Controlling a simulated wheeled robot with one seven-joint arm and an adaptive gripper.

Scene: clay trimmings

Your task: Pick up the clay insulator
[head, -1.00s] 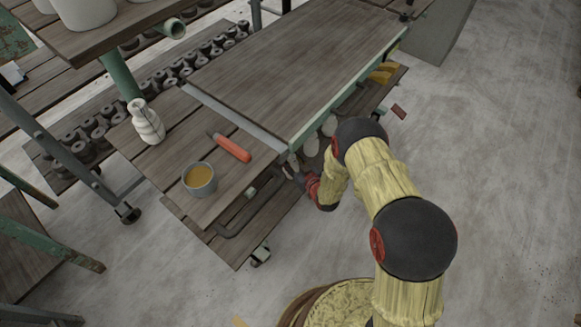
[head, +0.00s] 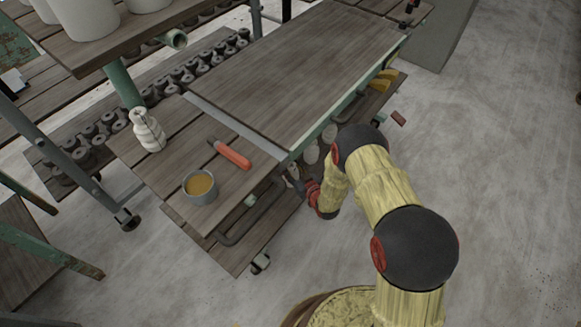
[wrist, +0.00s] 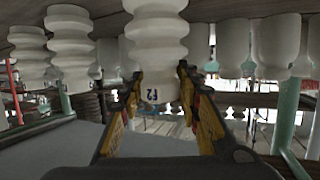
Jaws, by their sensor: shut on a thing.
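In the wrist view, a pale ribbed clay insulator (wrist: 157,50) with dark marking near one end is between the two yellow fingers of my gripper (wrist: 160,88). The gripper is shut on it. In the head view, my gripper (head: 296,184) is low beside the near edge of the wooden cart, and the held insulator is mostly hidden there. Another pale ribbed insulator (head: 147,130) stands upright on the cart's near end.
More pale insulators (wrist: 70,48) flank the held one closely in the wrist view. The cart's tabletop (head: 300,70) is bare. A grey cup (head: 200,190) and an orange-handled tool (head: 231,154) sit on its near end. Open floor (head: 500,170) lies right.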

